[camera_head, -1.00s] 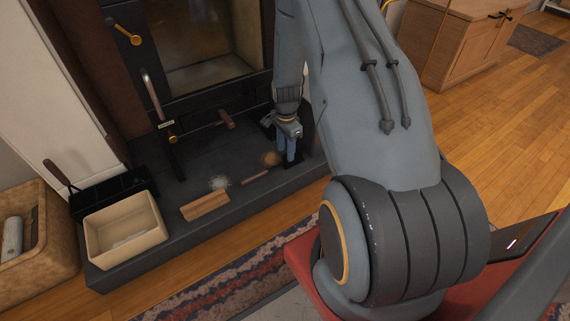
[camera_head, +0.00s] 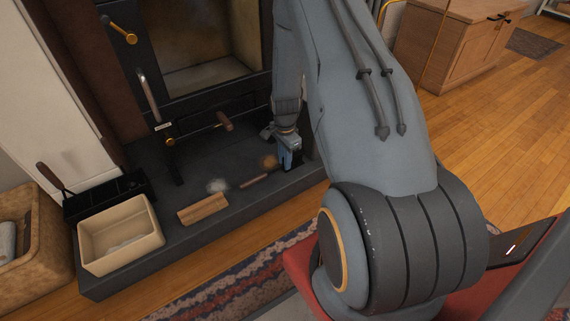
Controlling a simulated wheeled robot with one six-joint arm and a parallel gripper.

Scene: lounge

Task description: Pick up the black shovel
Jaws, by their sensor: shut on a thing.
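My gripper (camera_head: 287,166) points down at the right part of the dark hearth slab (camera_head: 120,277), below the stove. It is shut on a dark thing low at the slab, which I take to be the black shovel (camera_head: 297,160). A thin brown handle (camera_head: 256,181) lies on the slab just left of the fingers and seems to lead to that dark part. The fingers and wrist hide much of it, so its full shape and whether it touches the slab cannot be told.
A beige box (camera_head: 118,240) and a black tray-like thing with a brown handle (camera_head: 50,176) stand at the left. A wooden block (camera_head: 203,208), a whitish pile (camera_head: 216,185) and a brownish pile (camera_head: 268,161) lie on the slab. The stove (camera_head: 205,75) stands behind.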

